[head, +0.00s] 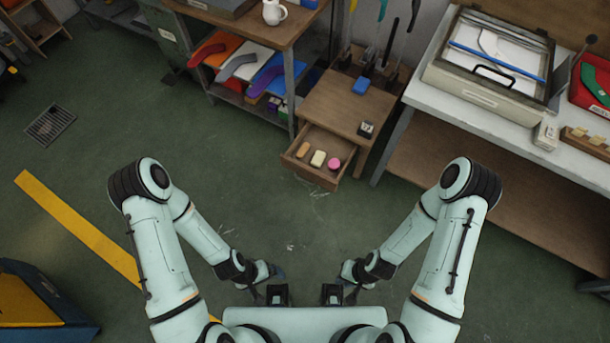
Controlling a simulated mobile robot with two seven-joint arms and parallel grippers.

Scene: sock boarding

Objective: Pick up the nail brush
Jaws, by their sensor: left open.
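An open drawer (312,170) in the small wooden cabinet holds a tan-brown oblong piece (303,150), a cream block (318,158) and a pink round piece (334,164). The tan-brown piece at the left looks most like the nail brush; its bristles are too small to make out. My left gripper (270,284) is open and empty, low in the head view, well short of the drawer. My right gripper (341,284) is beside it on the right, also away from the drawer; its jaws are too small and dark to read.
The wooden cabinet (345,105) has a blue item (361,86) and a small dark-and-white box (366,128) on top. A shelf unit (250,25) stands to the left and a white-topped bench (490,110) to the right. The green floor before the drawer is clear.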

